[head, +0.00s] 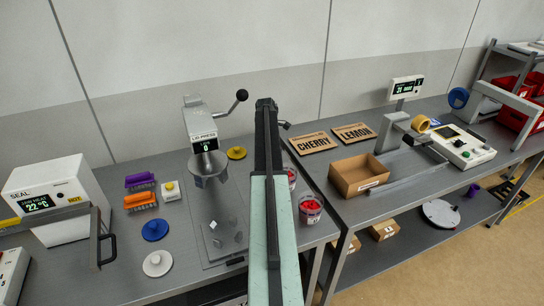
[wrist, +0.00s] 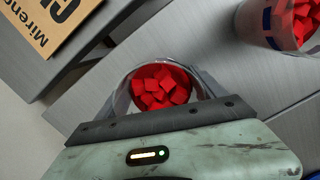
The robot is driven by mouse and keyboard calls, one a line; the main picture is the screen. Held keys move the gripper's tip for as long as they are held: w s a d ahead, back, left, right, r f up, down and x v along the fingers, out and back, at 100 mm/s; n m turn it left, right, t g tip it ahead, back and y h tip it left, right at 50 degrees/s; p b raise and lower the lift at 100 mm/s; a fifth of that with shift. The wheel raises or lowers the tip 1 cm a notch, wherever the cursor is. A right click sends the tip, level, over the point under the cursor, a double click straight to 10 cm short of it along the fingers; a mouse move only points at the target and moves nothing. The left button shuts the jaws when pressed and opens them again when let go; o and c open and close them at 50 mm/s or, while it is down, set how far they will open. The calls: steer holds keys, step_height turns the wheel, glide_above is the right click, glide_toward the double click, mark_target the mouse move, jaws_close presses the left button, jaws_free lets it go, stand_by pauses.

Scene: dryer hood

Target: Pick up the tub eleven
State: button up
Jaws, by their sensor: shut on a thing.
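A clear tub of red cubes (wrist: 160,88) is between the jaws of my gripper (wrist: 165,98) in the wrist view. In the head view, this looks like the rear tub (head: 292,178), partly hidden by my arm. A second clear tub of red cubes (head: 311,207) stands in front of it, near the bench edge. It also shows in the wrist view (wrist: 296,28), apart from the held tub. I cannot read which label says eleven, or tell whether the held tub touches the bench.
A press (head: 206,150) stands left of my arm. A gap separates the two benches.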

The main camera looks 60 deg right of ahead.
step_height(320, 180, up, 10)
steer(key=p, duration=0.9)
steer(key=shift+p, duration=0.3)
steer(key=shift+f, duration=0.1)
steer(key=s+a+r+p, duration=0.1)
steer(key=s+a, duration=0.6)
steer(key=a, duration=0.3)
steer(key=s+a+r, duration=0.1)
steer(key=s+a, duration=0.6)
steer(key=a, duration=0.2)
steer(key=shift+a+p, duration=0.35)
steer(key=shift+a, duration=0.05)
